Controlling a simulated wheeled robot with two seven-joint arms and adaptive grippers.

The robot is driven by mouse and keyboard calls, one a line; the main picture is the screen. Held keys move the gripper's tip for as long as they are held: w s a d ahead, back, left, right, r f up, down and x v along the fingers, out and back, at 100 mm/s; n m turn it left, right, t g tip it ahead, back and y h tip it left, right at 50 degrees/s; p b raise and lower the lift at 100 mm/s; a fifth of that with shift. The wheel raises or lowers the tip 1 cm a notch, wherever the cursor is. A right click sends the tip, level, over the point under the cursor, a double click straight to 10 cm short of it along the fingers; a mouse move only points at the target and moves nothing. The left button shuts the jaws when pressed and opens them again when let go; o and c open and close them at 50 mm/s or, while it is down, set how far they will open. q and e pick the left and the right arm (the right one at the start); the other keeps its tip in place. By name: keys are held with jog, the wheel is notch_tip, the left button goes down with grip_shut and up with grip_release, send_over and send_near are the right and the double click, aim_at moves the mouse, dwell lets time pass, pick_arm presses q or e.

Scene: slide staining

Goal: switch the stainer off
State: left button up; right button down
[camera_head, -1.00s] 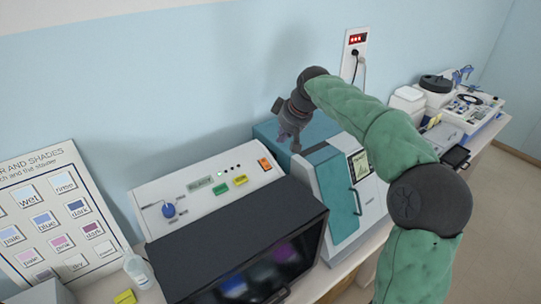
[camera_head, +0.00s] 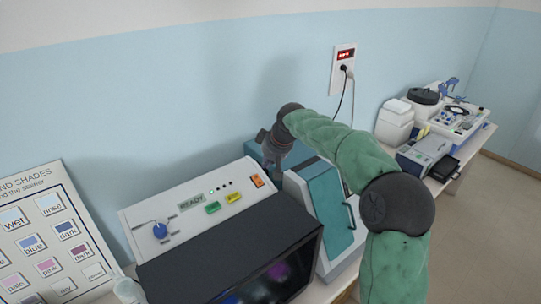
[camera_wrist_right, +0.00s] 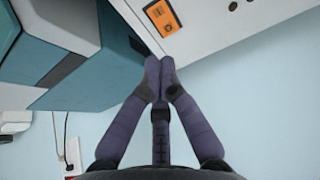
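The stainer has a white control panel (camera_head: 190,222) with an orange switch (camera_head: 258,181) at its upper right end. The switch also shows at the top of the right wrist view (camera_wrist_right: 161,17). The display (camera_head: 191,202) reads READY, and a green light beside it is lit. My right gripper (camera_head: 277,173) is just right of the switch in the head view. In the right wrist view its fingertips (camera_wrist_right: 160,72) meet with nothing between them, apart from the switch in the picture. Whether the switch is pressed cannot be told. My left gripper is not in view.
The panel also carries a blue knob (camera_head: 160,230), a green button (camera_head: 213,207) and a yellow button (camera_head: 234,197). A teal and white machine (camera_head: 330,215) stands close on the right. A wall outlet (camera_head: 344,66) and a shade chart (camera_head: 50,240) flank the workspace.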

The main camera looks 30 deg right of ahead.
aim_at(259, 177)
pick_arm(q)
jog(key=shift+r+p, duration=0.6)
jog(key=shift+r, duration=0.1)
pick_arm(e)
jog(key=x, duration=0.6)
jog(key=shift+w+f, duration=0.2)
jog(key=shift+f, duration=0.25)
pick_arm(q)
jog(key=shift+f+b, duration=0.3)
pick_arm(e)
jog(key=shift+w+a+f, duration=0.1)
jog(key=shift+w+f, duration=0.2)
jog(key=shift+f, duration=0.05)
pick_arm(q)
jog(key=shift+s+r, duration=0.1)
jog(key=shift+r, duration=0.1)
pick_arm(e)
jog(key=shift+r, duration=0.15)
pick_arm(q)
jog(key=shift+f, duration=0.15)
pick_arm(e)
jog(key=shift+s+f, duration=0.15)
jog(key=shift+f, duration=0.1)
